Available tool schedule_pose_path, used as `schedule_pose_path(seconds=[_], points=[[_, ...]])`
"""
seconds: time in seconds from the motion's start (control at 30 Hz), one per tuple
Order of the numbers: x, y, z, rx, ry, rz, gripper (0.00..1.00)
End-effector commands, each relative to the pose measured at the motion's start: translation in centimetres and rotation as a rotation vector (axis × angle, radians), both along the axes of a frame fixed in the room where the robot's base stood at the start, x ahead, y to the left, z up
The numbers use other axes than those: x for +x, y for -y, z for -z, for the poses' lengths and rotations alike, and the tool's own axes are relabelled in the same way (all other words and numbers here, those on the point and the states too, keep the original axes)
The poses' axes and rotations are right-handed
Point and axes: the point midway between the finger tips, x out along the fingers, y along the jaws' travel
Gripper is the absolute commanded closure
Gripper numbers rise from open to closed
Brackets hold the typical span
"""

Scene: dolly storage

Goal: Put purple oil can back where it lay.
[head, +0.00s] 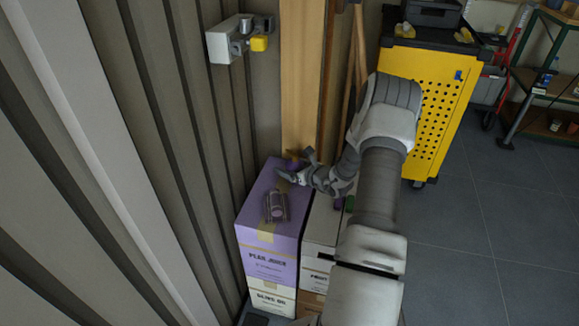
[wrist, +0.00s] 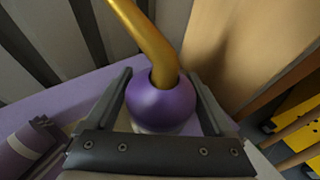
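The purple oil can (wrist: 160,103) has a round body and a bent golden spout (wrist: 143,38). In the wrist view it sits between the two fingers of my gripper (wrist: 162,95), which lie close against both sides. In the head view my gripper (head: 299,168) is over the back of the purple box (head: 268,242), and only a bit of purple shows between its fingers. The box's purple top also shows in the wrist view (wrist: 62,98). The can's underside is hidden, so I cannot tell whether it touches the box.
A grey-purple striped object (head: 276,207) lies on the purple box, left of my gripper. A white box (head: 318,230) stands close on the right. A ribbed wall (head: 150,130) and a wooden post (head: 303,80) bound the spot.

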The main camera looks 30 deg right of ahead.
Motion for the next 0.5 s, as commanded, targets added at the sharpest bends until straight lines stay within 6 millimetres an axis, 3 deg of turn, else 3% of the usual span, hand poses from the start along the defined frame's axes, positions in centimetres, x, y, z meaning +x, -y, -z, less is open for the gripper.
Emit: schedule_pose_path(seconds=[0.4,0.5], points=[[0.0,0.0,-0.7,0.0,0.0,0.0,0.0],[-1.6,0.3,-1.2,0.001,-0.002,0.003,0.0]])
